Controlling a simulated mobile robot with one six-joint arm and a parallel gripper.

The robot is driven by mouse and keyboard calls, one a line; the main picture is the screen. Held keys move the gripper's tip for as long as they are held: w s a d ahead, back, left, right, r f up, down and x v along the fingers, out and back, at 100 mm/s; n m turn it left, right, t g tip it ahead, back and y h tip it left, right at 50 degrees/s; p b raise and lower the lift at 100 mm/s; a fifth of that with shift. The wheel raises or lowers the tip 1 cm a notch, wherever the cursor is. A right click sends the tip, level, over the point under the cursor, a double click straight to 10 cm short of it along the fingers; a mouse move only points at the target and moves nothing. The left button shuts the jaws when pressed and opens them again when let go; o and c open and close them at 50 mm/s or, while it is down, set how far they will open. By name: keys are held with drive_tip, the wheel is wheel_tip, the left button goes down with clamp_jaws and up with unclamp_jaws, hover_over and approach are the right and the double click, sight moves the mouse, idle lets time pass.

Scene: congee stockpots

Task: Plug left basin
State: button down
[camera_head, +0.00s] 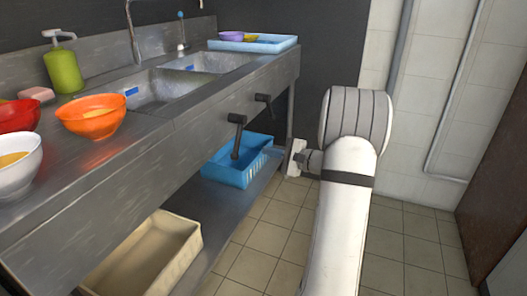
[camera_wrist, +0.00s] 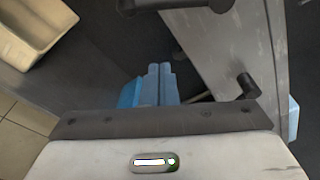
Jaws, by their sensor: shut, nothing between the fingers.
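The steel sink has a left basin (camera_head: 165,88) and a right basin (camera_head: 208,62), each with a small blue patch on its wall. I cannot see the drains. Two black lever handles stick out of the sink's front panel, a nearer one (camera_head: 237,130) and a farther one (camera_head: 265,100). Black handles also show in the wrist view, one at the top edge (camera_wrist: 165,4) and one at the right (camera_wrist: 240,88). My gripper (camera_wrist: 160,70) is shut and empty in front of the panel, apart from both handles. In the head view its pale body (camera_head: 297,158) is right of the nearer handle.
A blue crate (camera_head: 225,175) and a cream tray (camera_head: 145,255) stand on the lower shelf. Orange (camera_head: 91,117), red (camera_head: 18,117) and white bowls (camera_head: 18,170), and a green soap bottle (camera_head: 63,70), are on the counter. The tiled floor beside the sink is open.

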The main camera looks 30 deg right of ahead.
sight(238, 139)
drive_tip(key=r+b+x, duration=0.1)
drive_tip(key=b+x, duration=0.2)
drive_tip(key=x, duration=0.6)
drive_tip(key=shift+s+a+r+b, duration=0.25)
drive_tip(key=shift+s+a, duration=0.25)
drive_tip(key=shift+s, duration=0.3)
drive_tip(key=shift+s+a+r+b, duration=0.1)
drive_tip(key=shift+s+a+r, duration=0.15)
drive_tip(key=shift+s+a, duration=0.4)
drive_tip(key=shift+s+d, duration=0.15)
